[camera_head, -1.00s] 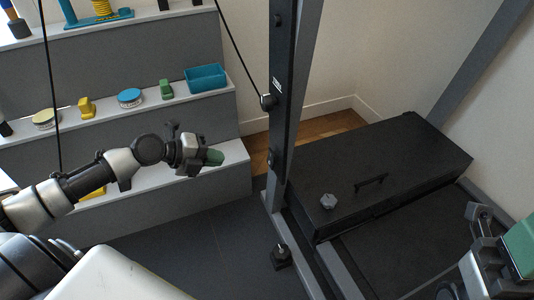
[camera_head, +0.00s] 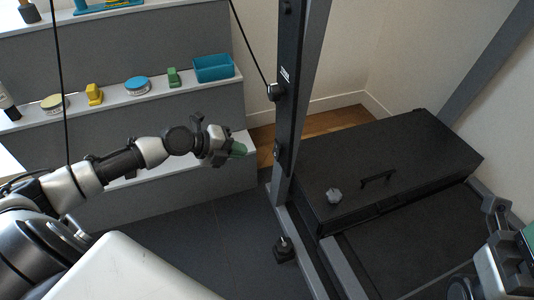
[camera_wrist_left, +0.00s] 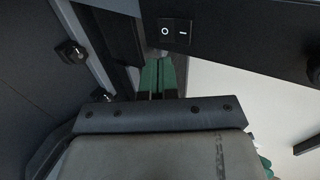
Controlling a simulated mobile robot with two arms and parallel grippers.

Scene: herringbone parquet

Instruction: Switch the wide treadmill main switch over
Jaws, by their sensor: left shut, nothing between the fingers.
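The main switch (camera_wrist_left: 174,31) is a black rocker marked with a circle and a bar, set in a dark panel at the top of the left wrist view. I cannot tell which side is pressed in. My left gripper (camera_head: 238,150) has green fingertips and is shut and empty, left of the dark upright post (camera_head: 290,90). In the left wrist view its fingertips (camera_wrist_left: 158,62) are just below the switch; contact is not visible. The treadmill (camera_head: 400,170) has a black hood and grey frame. Part of my right arm (camera_head: 495,215) shows at the right edge; its fingertips are unclear.
Stepped grey shelves (camera_head: 110,125) stand left, holding a blue bin (camera_head: 213,68), tins and small yellow and green objects. A thin black cable (camera_head: 250,45) runs to the post. A black knob (camera_head: 283,248) sits low on the frame. Dark floor is clear between shelves and post.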

